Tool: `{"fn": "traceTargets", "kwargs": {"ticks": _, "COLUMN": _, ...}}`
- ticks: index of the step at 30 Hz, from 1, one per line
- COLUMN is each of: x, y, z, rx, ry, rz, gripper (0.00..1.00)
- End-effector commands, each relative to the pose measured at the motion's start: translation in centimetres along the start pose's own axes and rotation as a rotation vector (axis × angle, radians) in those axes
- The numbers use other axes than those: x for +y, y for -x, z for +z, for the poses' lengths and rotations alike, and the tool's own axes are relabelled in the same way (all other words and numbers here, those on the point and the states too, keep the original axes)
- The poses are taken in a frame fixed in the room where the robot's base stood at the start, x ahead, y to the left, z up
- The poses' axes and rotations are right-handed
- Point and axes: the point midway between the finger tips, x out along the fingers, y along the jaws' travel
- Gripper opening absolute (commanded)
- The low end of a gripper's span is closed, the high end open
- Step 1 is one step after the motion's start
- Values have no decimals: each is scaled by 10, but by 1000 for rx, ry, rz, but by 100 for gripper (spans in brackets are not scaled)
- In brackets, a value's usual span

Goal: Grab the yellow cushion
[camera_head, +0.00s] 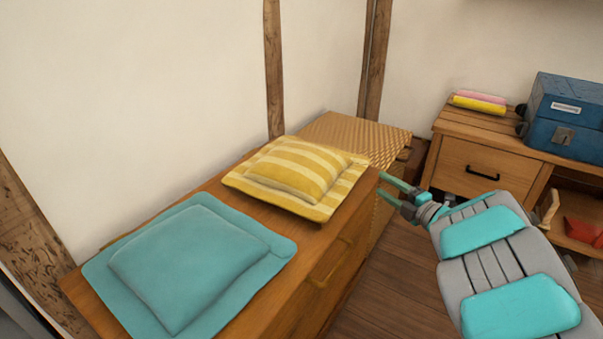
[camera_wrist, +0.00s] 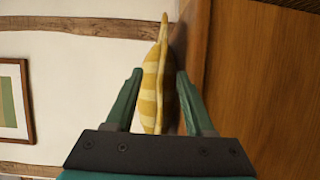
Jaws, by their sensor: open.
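The yellow cushion (camera_head: 300,172), with pale stripes and a flat border, lies on the wooden dresser (camera_head: 345,228) near its far end. My gripper (camera_head: 388,180) is at the right of the cushion, beside the dresser's edge, with its fingers pointing toward the cushion. In the wrist view the cushion (camera_wrist: 158,85) shows edge-on between the two open fingers of my gripper (camera_wrist: 157,88). I cannot tell from these frames whether either finger touches it. Nothing is held.
A teal cushion (camera_head: 190,260) lies on the near part of the dresser. A woven box (camera_head: 365,135) stands behind. A desk (camera_head: 480,155) at right holds a blue case (camera_head: 567,113) and folded cloths (camera_head: 480,101). A picture frame (camera_wrist: 14,100) hangs on the wall.

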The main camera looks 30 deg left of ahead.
Motion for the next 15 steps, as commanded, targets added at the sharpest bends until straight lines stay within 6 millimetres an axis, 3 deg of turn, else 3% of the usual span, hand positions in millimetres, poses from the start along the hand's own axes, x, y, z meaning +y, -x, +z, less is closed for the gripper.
{"fn": "traceTargets", "kwargs": {"ticks": 5, "x": -10, "y": -10, "z": -25, "rx": 91, "ry": 4, "rz": 30, "gripper": 54}}
{"fn": "traceTargets", "kwargs": {"ticks": 15, "x": -8, "y": -39, "z": -29, "rx": 94, "ry": 5, "rz": 33, "gripper": 54}}
